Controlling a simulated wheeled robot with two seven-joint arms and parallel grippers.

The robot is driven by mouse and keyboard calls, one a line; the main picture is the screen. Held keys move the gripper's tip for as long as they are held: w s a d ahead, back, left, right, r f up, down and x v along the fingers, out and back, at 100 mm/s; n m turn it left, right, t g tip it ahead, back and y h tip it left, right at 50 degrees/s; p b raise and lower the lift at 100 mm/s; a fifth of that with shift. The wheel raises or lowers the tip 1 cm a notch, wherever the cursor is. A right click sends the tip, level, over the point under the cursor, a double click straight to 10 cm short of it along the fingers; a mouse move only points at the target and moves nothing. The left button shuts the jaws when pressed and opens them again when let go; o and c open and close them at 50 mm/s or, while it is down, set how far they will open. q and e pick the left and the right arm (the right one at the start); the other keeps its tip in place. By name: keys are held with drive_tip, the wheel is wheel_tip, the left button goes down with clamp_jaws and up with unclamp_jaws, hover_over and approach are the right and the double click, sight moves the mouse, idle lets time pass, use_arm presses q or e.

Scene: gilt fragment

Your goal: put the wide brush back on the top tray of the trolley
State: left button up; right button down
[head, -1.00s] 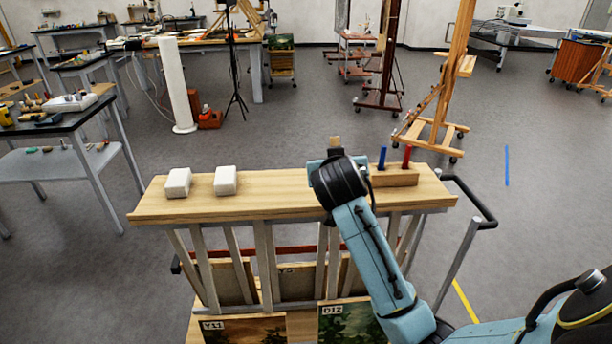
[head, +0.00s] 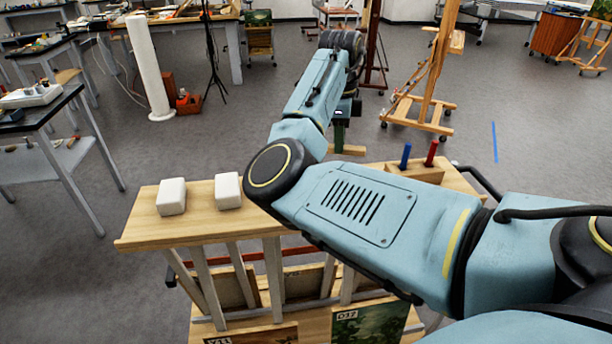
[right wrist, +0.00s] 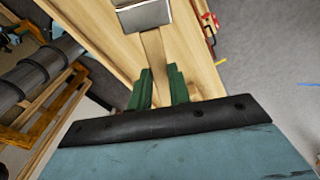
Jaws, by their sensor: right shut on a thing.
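My right gripper (head: 340,130) is out past the far edge of the wooden-topped rack, in the air. In the right wrist view its green fingers (right wrist: 158,88) are shut on the wooden handle of the wide brush (right wrist: 153,58). The brush's metal ferrule (right wrist: 143,16) shows at the top edge of that view; the bristles are out of frame. In the head view a tan piece of the brush (head: 348,150) shows below the fingers. A small shelved trolley (head: 335,10) at the back is mostly hidden behind my right arm. My left gripper is not in view.
The wooden-topped rack (head: 150,225) carries two white blocks (head: 171,197) and a wooden holder (head: 425,174) with blue and red handles. An easel (head: 430,90) stands beyond at the right, a white column (head: 148,70) at the left. Grey floor lies open between.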

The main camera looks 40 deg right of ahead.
drive_tip(key=shift+w+a+r, duration=0.15)
drive_tip(key=shift+w+a, duration=0.05)
drive_tip(key=shift+a, duration=0.3)
drive_tip(key=shift+s+a+f, duration=0.1)
drive_tip(key=shift+f, duration=0.1)
wheel_tip(320, 180, down, 10)
drive_tip(key=shift+r, duration=0.2)
drive_tip(key=c, duration=1.3)
unclamp_jaws()
drive_tip(key=shift+r, duration=0.1)
wheel_tip(320, 180, up, 12)
